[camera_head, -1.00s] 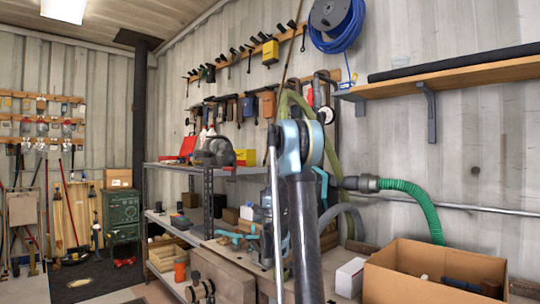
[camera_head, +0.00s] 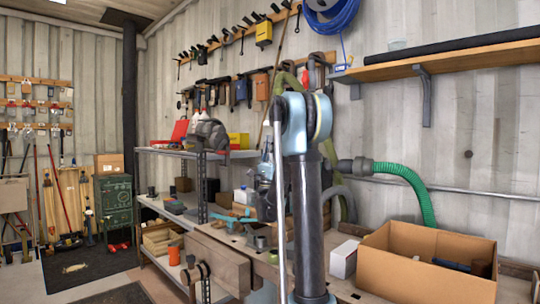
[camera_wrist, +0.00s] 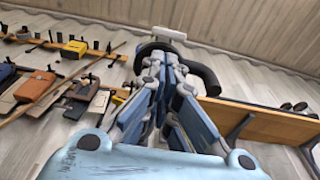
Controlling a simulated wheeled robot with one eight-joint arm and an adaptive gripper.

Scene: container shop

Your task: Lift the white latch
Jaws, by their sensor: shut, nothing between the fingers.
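I cannot make out a white latch for certain in either view. In the wrist view my gripper (camera_wrist: 158,75) points away from the camera with its blue-grey fingers together and nothing between them. Just beyond the fingertips is a dark curved piece with a small white bar (camera_wrist: 163,32); I cannot tell what it is or whether the fingers touch it. In the head view my gripper (camera_head: 264,170) is small and partly hidden by my arm, above the workbench.
A wooden workbench (camera_head: 218,258) with a vise and an open cardboard box (camera_head: 425,270) are in front. A metal shelf (camera_head: 165,152) stands behind on the left. A wall shelf (camera_head: 470,55) and a green hose (camera_head: 410,182) are at right. Floor is free at lower left.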

